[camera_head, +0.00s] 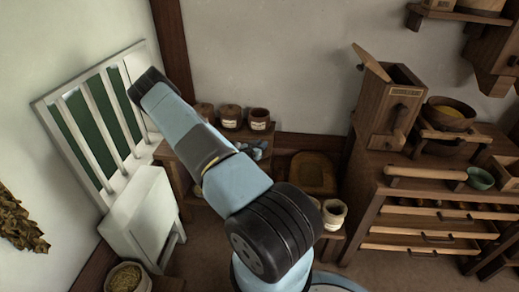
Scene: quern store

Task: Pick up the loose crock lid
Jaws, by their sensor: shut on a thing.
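My arm rises from the bottom middle toward the upper left and covers much of the low wooden table. I cannot make out my gripper or its jaws. Small blue-grey shapes (256,151) show at the table's right end, beside my arm; I cannot tell what they are. A crock (231,117) with a pale label stands at the table's back. A reddish-brown crock (260,119) next to it looks open at the top. I cannot make out a loose crock lid.
A pale, open-topped pot (333,214) stands at lower middle. A wooden cabinet (365,190) with drawers fills the right and carries a tall hopper box (392,105), a bowl (449,113) and a green cup (480,178).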

